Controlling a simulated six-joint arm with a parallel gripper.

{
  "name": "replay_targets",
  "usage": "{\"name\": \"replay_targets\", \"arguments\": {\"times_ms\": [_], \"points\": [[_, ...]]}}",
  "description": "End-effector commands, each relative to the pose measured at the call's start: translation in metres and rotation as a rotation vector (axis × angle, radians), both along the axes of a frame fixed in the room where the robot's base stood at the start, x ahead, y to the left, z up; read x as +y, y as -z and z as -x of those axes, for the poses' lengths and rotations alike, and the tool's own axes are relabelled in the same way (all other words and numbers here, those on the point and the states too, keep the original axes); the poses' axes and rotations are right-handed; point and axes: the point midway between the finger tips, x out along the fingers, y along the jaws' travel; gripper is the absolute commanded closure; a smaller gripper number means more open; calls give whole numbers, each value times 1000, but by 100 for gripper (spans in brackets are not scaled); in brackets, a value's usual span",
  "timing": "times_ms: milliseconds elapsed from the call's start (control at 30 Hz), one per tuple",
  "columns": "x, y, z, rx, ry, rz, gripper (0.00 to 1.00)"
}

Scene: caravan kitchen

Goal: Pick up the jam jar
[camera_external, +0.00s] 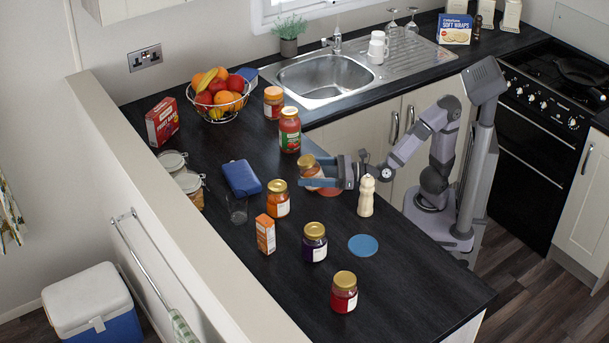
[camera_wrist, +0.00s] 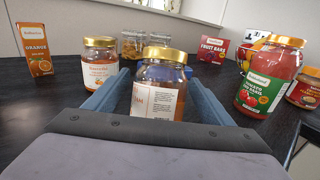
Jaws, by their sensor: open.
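My gripper (camera_external: 318,172) is open, low over the counter. Its two blue fingers stand on either side of a gold-lidded glass jar (camera_external: 308,168). In the wrist view this jar (camera_wrist: 158,88) stands upright between the fingers, with amber-brown contents and a pale label turned partly away. Other gold-lidded jars stand apart: an orange one (camera_external: 278,199), a dark purple one (camera_external: 314,243) and a red one (camera_external: 344,293). I cannot tell from the labels which is the jam jar.
A tomato sauce jar (camera_wrist: 268,80) stands right of the gripper in the wrist view. An orange carton (camera_external: 265,234), a glass (camera_external: 237,211), a blue case (camera_external: 241,178) and a pale pepper mill (camera_external: 366,196) are nearby. A blue disc (camera_external: 363,245) lies flat. The counter's front right is clear.

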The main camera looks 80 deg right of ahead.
Motion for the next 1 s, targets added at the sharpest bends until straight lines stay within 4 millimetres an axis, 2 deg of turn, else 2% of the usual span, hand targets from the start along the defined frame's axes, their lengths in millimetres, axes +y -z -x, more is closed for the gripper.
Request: {"name": "replay_targets", "arguments": {"times_ms": [200, 533, 567, 800, 1000], "points": [[4, 0, -24, 1, 1, 1, 24], [5, 0, -28, 0, 0, 0, 24], [5, 0, -28, 0, 0, 0, 29], [5, -2, -28, -4, 0, -2, 85], [5, -2, -28, -4, 0, -2, 85]]}}
